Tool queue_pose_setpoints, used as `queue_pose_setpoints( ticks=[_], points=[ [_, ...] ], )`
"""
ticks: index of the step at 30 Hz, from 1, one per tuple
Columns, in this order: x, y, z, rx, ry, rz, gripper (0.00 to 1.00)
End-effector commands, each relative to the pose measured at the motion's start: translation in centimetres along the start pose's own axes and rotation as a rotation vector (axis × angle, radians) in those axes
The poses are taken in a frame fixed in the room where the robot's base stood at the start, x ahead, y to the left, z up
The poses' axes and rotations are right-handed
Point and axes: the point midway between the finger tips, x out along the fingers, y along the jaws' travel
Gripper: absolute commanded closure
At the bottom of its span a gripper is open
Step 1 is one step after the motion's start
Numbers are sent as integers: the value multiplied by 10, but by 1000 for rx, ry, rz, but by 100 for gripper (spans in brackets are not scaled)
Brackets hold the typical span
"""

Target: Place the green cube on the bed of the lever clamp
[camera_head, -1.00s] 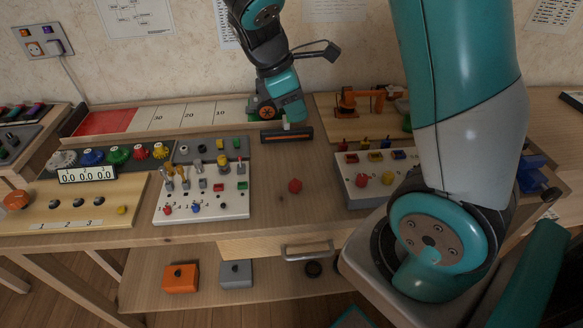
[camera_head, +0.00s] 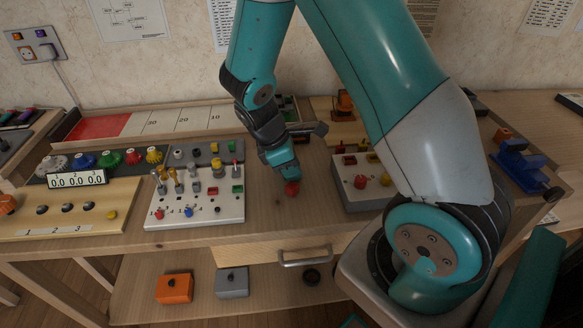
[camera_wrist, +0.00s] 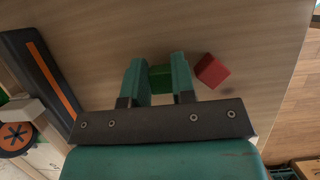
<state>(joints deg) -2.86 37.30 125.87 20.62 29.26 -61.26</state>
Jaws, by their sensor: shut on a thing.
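The green cube (camera_wrist: 160,78) shows between the two fingers of my gripper (camera_wrist: 160,72) in the wrist view, and the fingers are shut on it. In the head view my gripper (camera_head: 287,176) is low over the middle of the workbench, and the cube is hidden there. A red cube (camera_wrist: 212,70) lies on the wood just right of the fingers; it also shows in the head view (camera_head: 292,188). An orange mechanism (camera_head: 343,104) at the back, which looks like the lever clamp, is largely hidden by my arm, and its bed cannot be made out.
A white switch panel (camera_head: 205,212) stands left of my gripper. A grey box with coloured buttons (camera_head: 345,190) stands to the right. A blue vise (camera_head: 522,160) is at the far right. A dark bar with an orange stripe (camera_wrist: 50,75) lies left in the wrist view.

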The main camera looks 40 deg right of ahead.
Motion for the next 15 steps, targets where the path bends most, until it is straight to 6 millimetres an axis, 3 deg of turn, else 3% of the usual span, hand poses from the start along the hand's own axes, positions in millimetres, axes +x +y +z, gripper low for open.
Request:
queue_pose_setpoints(
  ticks=[7,8,9,15],
  points=[
    [2,0,-1,0,0,0,100],
    [2,0,-1,0,0,0,71],
    [2,0,-1,0,1,1,65],
    [2,0,-1,0,1,0,65]
  ],
)
